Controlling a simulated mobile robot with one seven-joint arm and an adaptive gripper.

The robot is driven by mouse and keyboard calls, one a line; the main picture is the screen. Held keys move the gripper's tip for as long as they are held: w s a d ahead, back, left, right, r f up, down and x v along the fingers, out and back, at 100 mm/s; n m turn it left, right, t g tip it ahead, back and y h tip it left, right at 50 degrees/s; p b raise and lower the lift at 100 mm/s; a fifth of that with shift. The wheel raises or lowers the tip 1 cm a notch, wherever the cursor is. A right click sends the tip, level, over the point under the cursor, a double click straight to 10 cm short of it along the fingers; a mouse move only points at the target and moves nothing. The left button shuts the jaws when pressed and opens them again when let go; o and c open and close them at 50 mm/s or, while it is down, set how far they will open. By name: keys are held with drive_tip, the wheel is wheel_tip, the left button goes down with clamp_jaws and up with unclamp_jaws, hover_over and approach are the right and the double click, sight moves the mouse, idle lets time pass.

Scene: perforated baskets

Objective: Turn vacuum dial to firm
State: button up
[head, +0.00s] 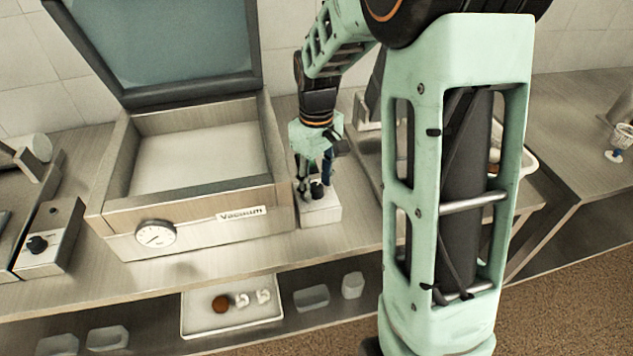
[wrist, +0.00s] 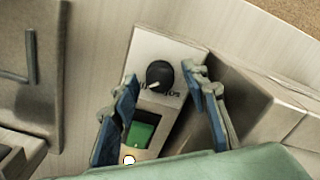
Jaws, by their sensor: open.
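The vacuum dial (wrist: 160,75) is a round black knob with a pale pointer mark, on a small white control box (wrist: 150,50). Lettering beside the knob is partly hidden and too small to read. The box also carries a green switch (wrist: 141,133). In the head view the dial (head: 317,189) sits on the box (head: 322,212), right of the vacuum machine (head: 190,225). My gripper (wrist: 162,100) is open, its blue-padded fingers on either side of the knob with gaps showing. It also shows in the head view (head: 314,180), pointing down over the box.
The vacuum machine has its lid (head: 160,45) raised and a gauge (head: 155,234) in front. Another knob box (head: 48,240) stands far left. A tray (head: 232,305) with small items lies on the lower shelf.

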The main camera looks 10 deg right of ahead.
drive_tip(key=shift+f, duration=0.1)
clamp_jaws()
idle(0.3)
drive_tip(key=shift+m, duration=0.4)
drive_tip(key=m, duration=0.3)
drive_tip(key=shift+m, duration=0.3)
drive_tip(key=m, duration=0.4)
drive_tip(key=shift+a+m+b, duration=0.1)
drive_tip(key=shift+m+b, duration=0.2)
drive_tip(key=m, duration=0.4)
drive_tip(key=shift+m, duration=0.3)
drive_tip(key=shift+w+m+p, duration=0.1)
drive_tip(key=shift+m+p, duration=0.4)
drive_tip(key=shift+m, duration=1.7)
